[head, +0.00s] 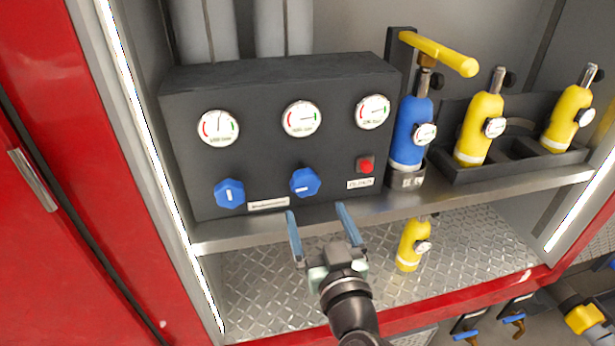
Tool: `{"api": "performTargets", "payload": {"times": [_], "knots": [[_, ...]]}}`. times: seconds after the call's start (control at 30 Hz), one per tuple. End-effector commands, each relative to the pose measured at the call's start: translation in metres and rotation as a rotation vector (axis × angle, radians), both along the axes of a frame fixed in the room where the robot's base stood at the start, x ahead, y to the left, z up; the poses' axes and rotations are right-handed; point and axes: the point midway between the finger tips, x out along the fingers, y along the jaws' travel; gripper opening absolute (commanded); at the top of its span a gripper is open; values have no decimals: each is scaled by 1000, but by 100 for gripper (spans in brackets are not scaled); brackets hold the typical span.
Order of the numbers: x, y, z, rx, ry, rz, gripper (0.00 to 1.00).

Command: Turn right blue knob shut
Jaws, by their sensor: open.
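The right blue knob (305,182) sits low on the front of a dark control box (255,150). The white line on its face looks close to horizontal. The left blue knob (229,194) is beside it, with its white line near upright. My gripper (318,217) is in front of the box, below the right knob, with its two blue-grey fingers apart and nothing between them. The fingers point up toward the box and appear apart from the knob. No part of the right knob is hidden.
Gauges (301,119) line the box above the knobs. A red button (366,165) is right of the right knob. A blue pump (411,132) with a yellow handle and yellow cylinders (479,128) stand further right. The shelf edge (240,240) runs under the box.

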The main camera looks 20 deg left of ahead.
Motion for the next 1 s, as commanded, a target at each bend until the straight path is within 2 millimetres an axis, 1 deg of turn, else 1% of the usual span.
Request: {"api": "performTargets", "payload": {"times": [0.03, 0.1, 0.3, 0.5, 0.7, 1.0], "knots": [[9, 7, 3, 1, 0, 4, 96], [20, 14, 3, 1, 0, 2, 96], [49, 33, 2, 1, 1, 2, 96], [69, 47, 1, 0, 0, 1, 96], [78, 53, 1, 1, -1, 0, 96], [79, 54, 1, 0, 0, 0, 96]]}}
